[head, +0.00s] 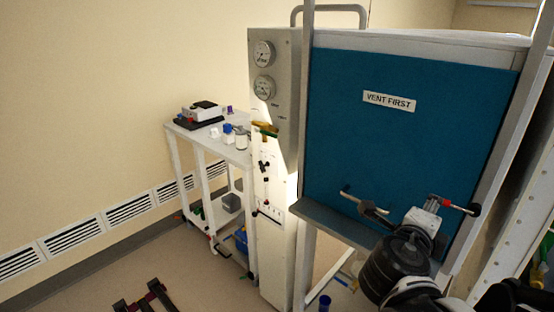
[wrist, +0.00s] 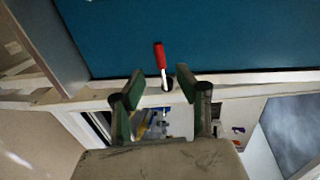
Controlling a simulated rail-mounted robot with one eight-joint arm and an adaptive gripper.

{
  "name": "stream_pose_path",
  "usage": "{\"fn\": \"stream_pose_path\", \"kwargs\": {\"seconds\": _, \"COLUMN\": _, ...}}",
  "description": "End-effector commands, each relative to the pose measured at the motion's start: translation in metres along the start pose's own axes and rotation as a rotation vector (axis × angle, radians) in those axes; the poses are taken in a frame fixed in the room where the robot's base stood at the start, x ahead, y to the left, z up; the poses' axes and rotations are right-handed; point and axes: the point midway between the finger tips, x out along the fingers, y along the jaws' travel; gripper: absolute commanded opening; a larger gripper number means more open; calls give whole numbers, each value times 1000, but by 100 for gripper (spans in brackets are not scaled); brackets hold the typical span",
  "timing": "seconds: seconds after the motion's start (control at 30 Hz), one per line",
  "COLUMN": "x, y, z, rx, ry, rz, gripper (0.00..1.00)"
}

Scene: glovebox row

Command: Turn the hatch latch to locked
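The hatch is a large teal panel (head: 400,120) with a "VENT FIRST" label (head: 389,101); its edge fills the top of the wrist view (wrist: 230,35). The latch has a red lever (wrist: 160,58) and a dark pivot at the panel's edge; its red part shows at the lower right in the head view (head: 446,204). In the wrist view the lever points up from the pivot, tilted slightly left. My gripper (wrist: 160,96) is open, with green-padded fingers to either side below the latch and nothing between them. In the head view my gripper (head: 424,208) partly hides the latch area.
A panel with two gauges (head: 264,70) stands left of the hatch. A white side table (head: 205,140) carries a small device and containers. A grey ledge (head: 335,222) juts out at the hatch's lower left. Dark red-marked objects lie on the floor (head: 152,298).

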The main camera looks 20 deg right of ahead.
Motion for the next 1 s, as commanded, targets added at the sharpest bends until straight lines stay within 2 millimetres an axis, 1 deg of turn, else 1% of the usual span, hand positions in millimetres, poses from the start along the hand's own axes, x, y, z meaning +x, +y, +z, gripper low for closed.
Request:
{"fn": "stream_pose_path", "kwargs": {"seconds": 0.1, "x": -12, "y": 0, "z": 1, "rx": -1, "ry": -3, "rz": 0, "gripper": 32}}
{"fn": "stream_pose_path", "kwargs": {"seconds": 0.33, "x": -24, "y": 0, "z": 0, "rx": -2, "ry": -1, "rz": 0, "gripper": 32}}
{"fn": "stream_pose_path", "kwargs": {"seconds": 0.5, "x": -27, "y": 0, "z": 0, "rx": -1, "ry": 0, "rz": 1, "gripper": 32}}
{"fn": "stream_pose_path", "kwargs": {"seconds": 1.0, "x": -27, "y": 0, "z": 0, "rx": -1, "ry": 0, "rz": 1, "gripper": 32}}
